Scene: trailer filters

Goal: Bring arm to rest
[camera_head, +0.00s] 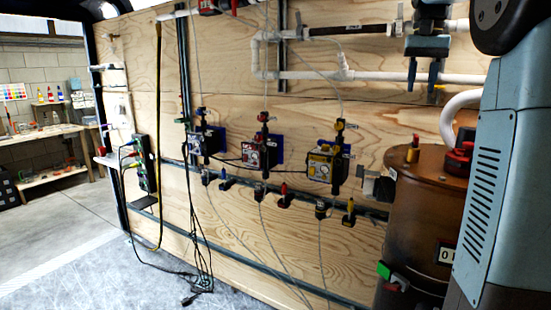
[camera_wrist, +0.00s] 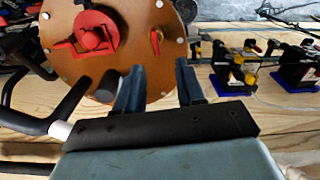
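My gripper (camera_head: 423,84) hangs at the upper right of the head view, in front of the white pipes, with its fingers pointing down. In the wrist view my gripper (camera_wrist: 159,78) shows two blue-grey fingers spread apart with nothing between them. Beyond the fingers is the round brown top of a tank (camera_wrist: 118,62). The same brown tank (camera_head: 415,220) stands at the right of the head view, below the gripper. The fingers look apart from the tank lid. Part of my arm covers the right edge of the head view.
A red valve handle (camera_wrist: 91,36) sits on the tank lid. Three filter units, blue (camera_head: 207,141), red (camera_head: 262,152) and yellow (camera_head: 326,163), hang on the plywood wall. White pipes (camera_head: 300,75) run above them. Hoses hang at left, and the floor (camera_head: 75,240) there is open.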

